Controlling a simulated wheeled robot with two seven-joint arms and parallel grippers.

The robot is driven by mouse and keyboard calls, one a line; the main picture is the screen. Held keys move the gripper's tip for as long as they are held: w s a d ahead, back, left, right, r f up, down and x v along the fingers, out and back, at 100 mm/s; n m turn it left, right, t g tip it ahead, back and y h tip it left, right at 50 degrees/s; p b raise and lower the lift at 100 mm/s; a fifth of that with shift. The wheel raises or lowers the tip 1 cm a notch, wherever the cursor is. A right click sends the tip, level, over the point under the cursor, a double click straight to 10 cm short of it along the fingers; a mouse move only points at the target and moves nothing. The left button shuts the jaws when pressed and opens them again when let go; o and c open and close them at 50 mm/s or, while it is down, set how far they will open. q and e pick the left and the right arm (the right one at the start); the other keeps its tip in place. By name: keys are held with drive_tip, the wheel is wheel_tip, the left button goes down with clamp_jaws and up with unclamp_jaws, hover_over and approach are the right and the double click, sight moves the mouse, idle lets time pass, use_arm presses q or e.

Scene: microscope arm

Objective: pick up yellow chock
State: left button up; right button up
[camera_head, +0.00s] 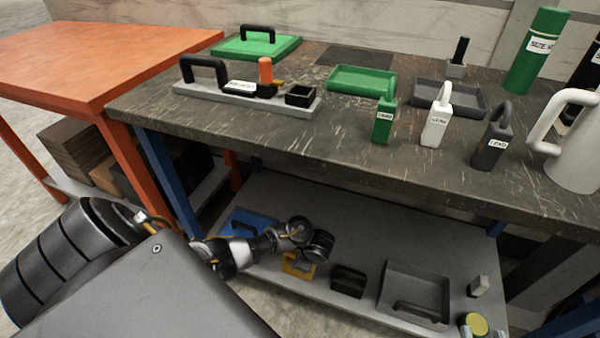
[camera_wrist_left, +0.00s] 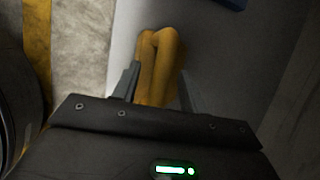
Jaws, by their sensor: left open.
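The yellow chock (camera_head: 290,266) lies on the lower shelf under the dark workbench. My left arm reaches down to it from the left, and its dark wrist hides part of the chock. In the left wrist view, the chock's looped yellow handle (camera_wrist_left: 162,48) rises between the two fingers of my left gripper (camera_wrist_left: 158,82). The fingers stand apart on either side of it. Whether they touch it cannot be told. I cannot make out my right gripper in either view.
A blue item (camera_head: 248,222), a dark open box (camera_head: 348,281) and a grey tray (camera_head: 416,285) share the lower shelf (camera_head: 375,240). Several padlock-shaped blocks, trays and cylinders stand on the workbench (camera_head: 330,130) above. An orange table (camera_head: 100,60) adjoins on the left.

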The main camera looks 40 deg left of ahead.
use_arm(q)
drive_tip(key=shift+c, duration=0.4)
clamp_jaws()
drive_tip(key=shift+r, duration=0.1)
idle(0.8)
